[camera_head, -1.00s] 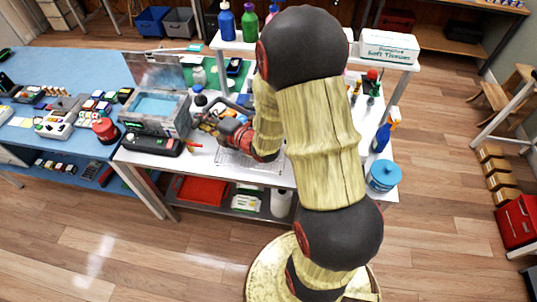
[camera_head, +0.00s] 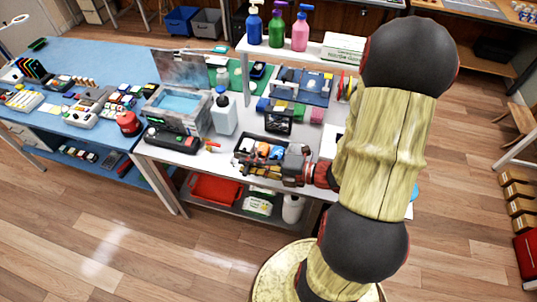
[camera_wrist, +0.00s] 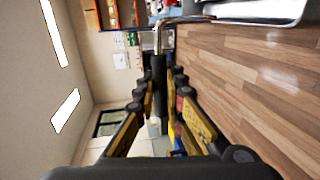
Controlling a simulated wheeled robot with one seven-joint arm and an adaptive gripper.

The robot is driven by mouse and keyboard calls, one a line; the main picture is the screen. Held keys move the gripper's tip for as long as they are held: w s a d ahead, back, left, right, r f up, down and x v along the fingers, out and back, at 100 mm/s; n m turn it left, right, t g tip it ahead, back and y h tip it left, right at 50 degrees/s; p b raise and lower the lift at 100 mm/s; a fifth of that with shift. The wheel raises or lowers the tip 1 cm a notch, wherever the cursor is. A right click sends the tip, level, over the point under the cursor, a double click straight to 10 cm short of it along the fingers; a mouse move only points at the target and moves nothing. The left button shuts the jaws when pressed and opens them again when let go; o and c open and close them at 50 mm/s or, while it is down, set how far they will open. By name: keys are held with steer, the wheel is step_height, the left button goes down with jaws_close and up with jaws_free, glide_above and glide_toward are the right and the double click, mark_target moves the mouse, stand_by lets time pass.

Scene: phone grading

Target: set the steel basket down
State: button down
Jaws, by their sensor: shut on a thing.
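In the wrist view, my gripper's fingers (camera_wrist: 160,98) are closed around a dark grip on a bent steel handle (camera_wrist: 158,42). I cannot tell whether the basket touches the surface beneath it.
A tank of blue liquid (camera_head: 178,105) stands to the left, beside a white bottle (camera_head: 224,115). A small black frame (camera_head: 278,122) stands behind the basket. A dark device (camera_head: 170,138) lies at the front left. A red tray (camera_head: 216,189) is on the lower shelf.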

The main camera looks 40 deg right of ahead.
steer(key=shift+s+a+y, duration=0.15)
steer(key=shift+a+y, duration=0.05)
steer(key=shift+y, duration=0.1)
steer(key=shift+w+d+f, duration=0.15)
steer(key=shift+w+f, duration=0.1)
steer(key=w+d+f+b, duration=0.1)
steer(key=w, duration=0.1)
steer(key=w+d+f+b, duration=0.1)
steer(key=d, duration=0.1)
steer(key=w+d+f+b, duration=0.1)
steer(key=w, duration=0.1)
steer(key=shift+w+d+f, duration=0.25)
steer(key=shift+w+d, duration=0.1)
steer(key=w+d+f, duration=0.1)
steer(key=w+d+f+b, duration=0.1)
steer(key=f, duration=0.1)
steer(key=w+d+f+b, duration=0.1)
steer(key=f, duration=0.1)
steer(key=shift+w+d, duration=0.1)
steer(key=shift+w, duration=0.25)
steer(key=shift+w+d+f+b, duration=0.15)
steer(key=shift+f+b, duration=0.15)
steer(key=shift+b, duration=0.05)
step_height(320, 180, down, 3)
steer(key=shift+w+d+f+b, duration=0.1)
steer(key=shift+f+b, duration=0.1)
steer(key=shift+b, duration=0.75)
steer(key=shift+r, duration=0.1)
